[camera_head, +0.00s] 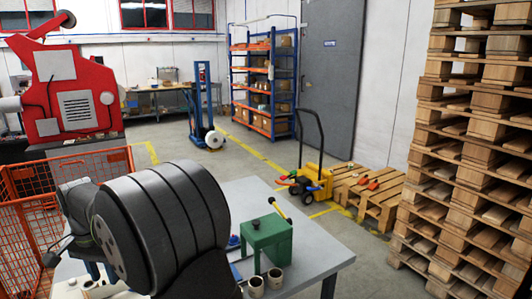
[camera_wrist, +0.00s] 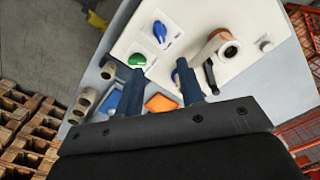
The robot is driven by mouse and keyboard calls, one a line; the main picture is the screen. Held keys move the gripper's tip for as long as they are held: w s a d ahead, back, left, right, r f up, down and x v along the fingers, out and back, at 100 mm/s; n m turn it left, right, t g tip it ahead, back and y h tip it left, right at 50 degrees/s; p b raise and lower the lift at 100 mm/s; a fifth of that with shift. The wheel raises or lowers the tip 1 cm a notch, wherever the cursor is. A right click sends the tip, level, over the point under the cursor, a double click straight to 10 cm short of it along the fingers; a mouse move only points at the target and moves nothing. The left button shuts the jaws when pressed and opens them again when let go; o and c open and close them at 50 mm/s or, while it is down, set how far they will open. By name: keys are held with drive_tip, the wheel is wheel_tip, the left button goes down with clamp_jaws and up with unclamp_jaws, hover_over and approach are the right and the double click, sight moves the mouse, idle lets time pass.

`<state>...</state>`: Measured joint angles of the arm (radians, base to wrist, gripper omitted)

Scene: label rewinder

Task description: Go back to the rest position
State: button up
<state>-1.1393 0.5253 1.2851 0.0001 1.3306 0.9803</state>
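My gripper (camera_wrist: 159,70) shows in the wrist view with its two dark blue fingers apart and nothing between them. It hangs above the label rewinder's cream panel (camera_wrist: 190,25), not visibly touching it. The panel carries a blue knob (camera_wrist: 159,32), a green button (camera_wrist: 138,60) and a brown-and-white roll (camera_wrist: 229,50) on a spindle beside a black lever (camera_wrist: 211,76). In the head view my dark arm fills the lower left, and my fingers are hidden.
A grey table (camera_head: 315,247) holds a green box (camera_head: 266,238) with a yellow-knobbed lever and small cores (camera_head: 256,286). Orange (camera_wrist: 160,103) and blue (camera_wrist: 112,101) pieces lie near my fingers. An orange wire crate (camera_head: 35,215) and pallet stacks (camera_head: 470,150) flank the table.

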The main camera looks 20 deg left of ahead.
wheel_tip(320, 180, down, 14)
drive_tip(key=shift+r, duration=0.1)
drive_tip(key=shift+f+n, duration=0.2)
drive_tip(key=shift+n, duration=0.1)
drive_tip(key=n, duration=0.7)
drive_tip(key=shift+r+n, duration=0.1)
drive_tip(key=shift+n, duration=0.3)
drive_tip(key=n, duration=0.5)
drive_tip(key=shift+n, duration=0.3)
drive_tip(key=shift+r, duration=0.4)
